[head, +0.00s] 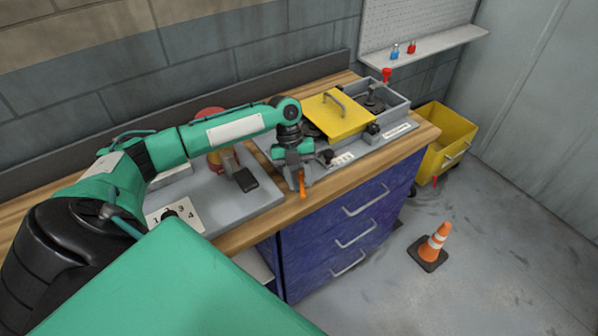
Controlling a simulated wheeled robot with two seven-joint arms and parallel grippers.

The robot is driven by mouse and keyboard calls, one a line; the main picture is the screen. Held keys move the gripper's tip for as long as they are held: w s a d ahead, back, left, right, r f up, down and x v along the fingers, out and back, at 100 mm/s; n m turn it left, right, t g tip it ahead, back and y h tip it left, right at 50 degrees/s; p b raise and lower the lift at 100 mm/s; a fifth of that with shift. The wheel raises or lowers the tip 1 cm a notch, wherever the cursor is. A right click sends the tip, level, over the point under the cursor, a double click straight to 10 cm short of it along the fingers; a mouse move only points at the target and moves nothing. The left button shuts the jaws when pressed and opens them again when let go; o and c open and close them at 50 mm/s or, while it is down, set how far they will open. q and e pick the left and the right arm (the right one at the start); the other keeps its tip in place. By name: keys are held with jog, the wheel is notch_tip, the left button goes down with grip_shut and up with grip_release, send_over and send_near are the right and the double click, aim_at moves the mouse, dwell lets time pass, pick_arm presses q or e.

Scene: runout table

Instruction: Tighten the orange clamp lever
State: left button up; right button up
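The orange clamp lever (302,187) shows at the front edge of the bench, pointing down just below my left gripper (296,178). The gripper reaches in from the left and points down at the lever. The fingers are small and dark against the grey base plate, so I cannot tell whether they are closed on the lever or only beside it. The upper part of the lever is hidden by the gripper. My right gripper is not in view.
A grey fixture with a yellow lid (338,115) stands right of the gripper. A grey plate with a black pedal-like part (244,180) lies to the left. Blue drawers (345,230) are below. A yellow bin (447,140) and a traffic cone (434,246) stand on the floor at right.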

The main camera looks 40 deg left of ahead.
pick_arm(q)
jog(key=b+v, duration=0.3)
jog(key=v, duration=1)
jog(key=shift+a+r, duration=0.3)
jog(key=shift+r, duration=0.05)
jog(key=shift+f, duration=0.1)
